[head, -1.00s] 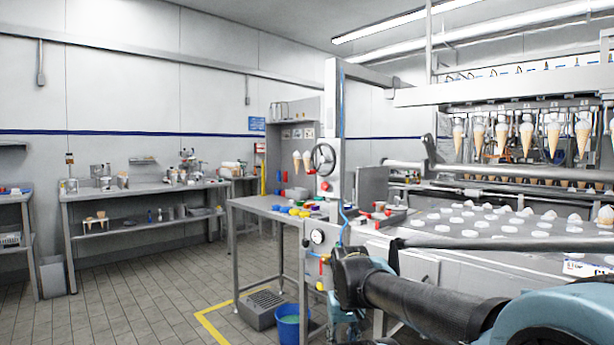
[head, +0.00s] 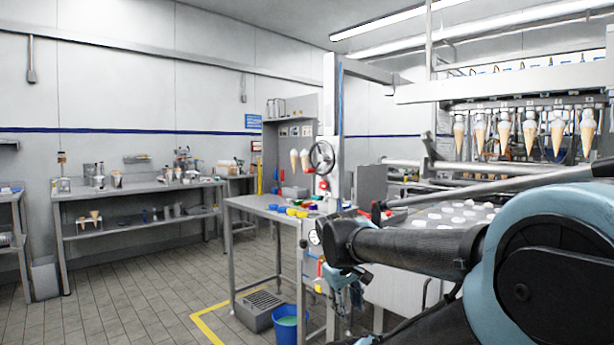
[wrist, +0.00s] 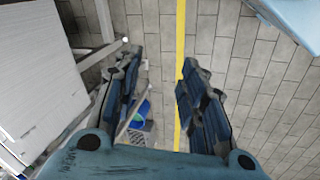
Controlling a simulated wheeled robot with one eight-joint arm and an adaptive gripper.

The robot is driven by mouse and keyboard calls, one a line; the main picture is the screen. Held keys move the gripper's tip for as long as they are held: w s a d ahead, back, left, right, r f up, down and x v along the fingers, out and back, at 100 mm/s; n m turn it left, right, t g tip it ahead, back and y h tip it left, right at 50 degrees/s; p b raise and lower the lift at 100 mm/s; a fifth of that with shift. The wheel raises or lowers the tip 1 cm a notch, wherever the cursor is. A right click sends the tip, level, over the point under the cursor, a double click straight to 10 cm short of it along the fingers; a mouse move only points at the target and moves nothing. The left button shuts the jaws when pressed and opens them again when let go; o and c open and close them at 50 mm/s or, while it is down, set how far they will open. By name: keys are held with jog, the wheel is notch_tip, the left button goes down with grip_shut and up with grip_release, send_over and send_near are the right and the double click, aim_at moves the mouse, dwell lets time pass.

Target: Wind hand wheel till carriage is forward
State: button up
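The hand wheel (head: 322,157) is a dark spoked ring with a red part below it. It is mounted on the upright metal post left of the cone machine. The carriage with its row of cones (head: 530,130) hangs at the upper right under a metal beam; several cones are in its holders. My gripper (head: 345,285) is below and slightly right of the wheel, apart from it, pointing down. The wheel is not in the wrist view.
A small table (head: 250,203) with coloured items stands left of the post. A blue bucket (head: 288,330) and a grey crate (head: 262,308) are on the floor below. A workbench (head: 130,192) stands along the back wall.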

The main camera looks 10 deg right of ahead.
jog(key=w+d+r+n+t+h, duration=0.15)
jog(key=w+r+n+h, duration=0.3)
jog(key=w+r, duration=0.6)
jog(key=n+t+h, duration=0.7)
jog(key=n+h, duration=0.1)
jog(key=n, duration=0.7)
send_near(306, 172)
jog(key=shift+y, duration=0.25)
jog(key=x, duration=1.1)
jog(key=shift+w+d+r, duration=0.2)
jog(key=shift+c, duration=0.5)
grip_shut()
